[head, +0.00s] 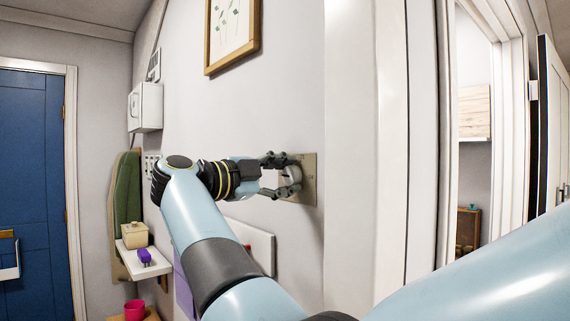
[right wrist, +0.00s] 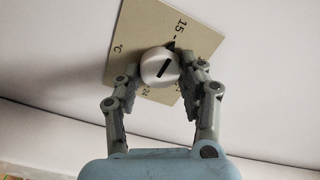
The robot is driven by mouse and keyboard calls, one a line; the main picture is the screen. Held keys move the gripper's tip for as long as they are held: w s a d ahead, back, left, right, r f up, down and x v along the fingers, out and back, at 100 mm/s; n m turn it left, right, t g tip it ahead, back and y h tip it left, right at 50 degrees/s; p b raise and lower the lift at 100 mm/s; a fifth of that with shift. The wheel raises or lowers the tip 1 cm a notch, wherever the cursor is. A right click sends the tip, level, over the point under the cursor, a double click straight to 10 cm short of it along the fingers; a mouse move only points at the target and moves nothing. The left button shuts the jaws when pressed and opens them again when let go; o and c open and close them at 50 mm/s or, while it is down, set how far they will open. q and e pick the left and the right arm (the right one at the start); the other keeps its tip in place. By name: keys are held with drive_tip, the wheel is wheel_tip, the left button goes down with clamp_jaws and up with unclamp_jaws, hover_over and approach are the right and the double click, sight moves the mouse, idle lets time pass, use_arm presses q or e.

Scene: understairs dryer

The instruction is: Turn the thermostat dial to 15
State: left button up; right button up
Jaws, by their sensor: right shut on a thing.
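The thermostat's beige plate (head: 310,180) is on the wall in the head view. In the right wrist view the plate (right wrist: 150,25) appears tilted, with "15" and "°C" printed at the top and "24" lower down. The fingers hide part of the scale. My left gripper is out of view.
A framed picture (head: 231,30) hangs above. A white wall post (head: 350,150) stands just right of the plate. A white shelf (head: 145,262) with a cream pot (head: 134,235) and a purple item (head: 145,256) is at lower left. A doorway opens at right.

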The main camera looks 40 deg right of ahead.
sight(296, 126)
drive_tip(key=shift+n+p, duration=0.3)
idle(0.4)
drive_tip(key=o, duration=1.2)
drive_tip(key=shift+w+a, duration=0.1)
drive_tip(key=shift+w, duration=0.05)
drive_tip(key=shift+r, duration=0.1)
wheel_tip(296, 126, up, 10)
drive_tip(key=shift+a+f, duration=0.1)
drive_tip(key=shift+f, duration=0.15)
drive_tip(key=shift+r, duration=0.15)
